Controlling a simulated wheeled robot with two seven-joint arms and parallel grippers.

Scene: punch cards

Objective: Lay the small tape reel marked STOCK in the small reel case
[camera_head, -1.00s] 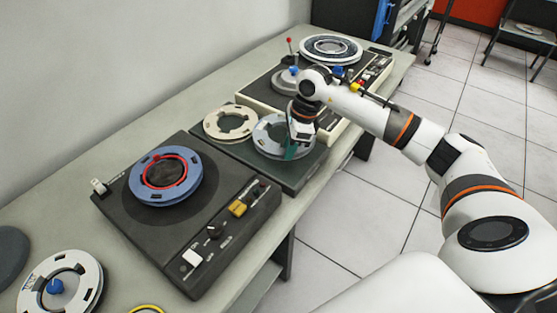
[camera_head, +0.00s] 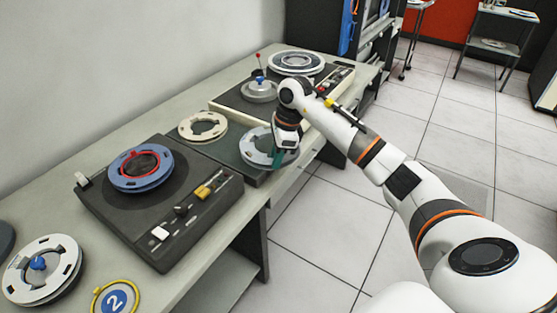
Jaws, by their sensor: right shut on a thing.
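My right gripper (camera_head: 278,160) reaches down at the near right edge of a light grey small reel (camera_head: 256,148). It is shut on this reel's rim; its teal fingertips partly show and the wrist hides part of the reel. The grey reel is at the right of a dark, flat case-like base (camera_head: 224,153). A cream reel (camera_head: 187,130) is at the left of the same base. No STOCK marking is readable at this size, so I cannot tell which reel bears it. My left gripper is not in view.
A dark tape player (camera_head: 125,212) with a blue reel (camera_head: 122,178) stands in front left. A white reel (camera_head: 66,268) and a yellow-rimmed disc marked 2 (camera_head: 134,299) lie nearer. A cream-edged machine (camera_head: 222,110) stands behind. The wall borders the table's left.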

